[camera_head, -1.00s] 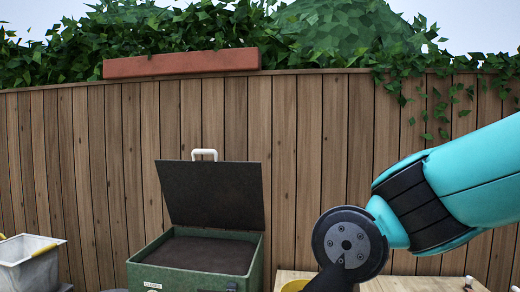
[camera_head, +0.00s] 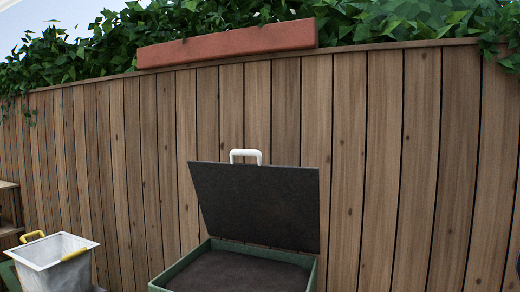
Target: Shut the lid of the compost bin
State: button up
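The compost bin (camera_head: 312,275) is a green box at the bottom centre, cut off by the lower picture edge. Dark compost (camera_head: 240,273) shows inside it. Its dark lid (camera_head: 258,205) stands open, raised at the back and leaning towards the fence. A white handle (camera_head: 246,153) sits on the lid's upper edge. My gripper is not in view, so its state and its distance from the lid do not show.
A grey tub (camera_head: 56,262) with yellow handles stands left of the bin. A wooden shelf (camera_head: 9,208) is at the far left edge. A plank fence (camera_head: 400,150) closes off the back, with a terracotta trough (camera_head: 228,45) and ivy on top.

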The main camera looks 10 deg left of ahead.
aim_at(258, 204)
jog(key=u, duration=0.35)
jog(key=i, duration=0.9)
jog(key=u, duration=0.65)
